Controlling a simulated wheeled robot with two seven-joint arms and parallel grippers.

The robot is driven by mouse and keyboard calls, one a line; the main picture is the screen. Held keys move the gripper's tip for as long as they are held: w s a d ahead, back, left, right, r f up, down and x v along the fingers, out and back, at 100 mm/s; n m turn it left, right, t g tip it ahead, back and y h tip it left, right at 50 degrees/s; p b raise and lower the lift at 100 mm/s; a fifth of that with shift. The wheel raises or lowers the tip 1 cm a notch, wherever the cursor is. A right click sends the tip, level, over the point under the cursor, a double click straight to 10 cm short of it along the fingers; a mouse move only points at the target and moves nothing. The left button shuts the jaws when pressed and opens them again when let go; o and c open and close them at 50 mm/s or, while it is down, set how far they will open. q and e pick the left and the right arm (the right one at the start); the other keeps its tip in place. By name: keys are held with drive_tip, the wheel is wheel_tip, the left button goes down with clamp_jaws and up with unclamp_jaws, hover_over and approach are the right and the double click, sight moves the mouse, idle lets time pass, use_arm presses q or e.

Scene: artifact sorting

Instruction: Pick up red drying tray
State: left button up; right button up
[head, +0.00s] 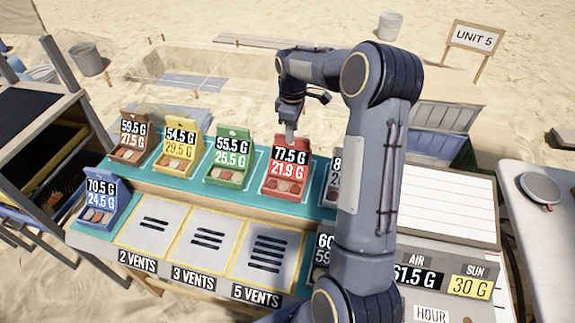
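The red drying tray (284,188) stands on the teal back shelf, right of the green tray. Its upright back panel reads 77.5 G and 21.9 G, and small round pieces lie in its front part. My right gripper (289,135) points down at the top edge of the red tray's back panel. Its fingertips overlap that edge in the head view. The fingers are small and seen edge-on, so I cannot tell whether they are closed on the panel. My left gripper is not in view.
Brown (131,142), yellow (176,150) and green (231,162) trays stand left of the red one. A blue tray (102,201) sits at front left. My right arm partly hides a tray close to the red tray's right. Vent panels (209,244) at the front are empty.

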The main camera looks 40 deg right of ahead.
drive_tip(key=shift+f, duration=1.35)
clamp_jaws()
drive_tip(key=shift+r, duration=0.1)
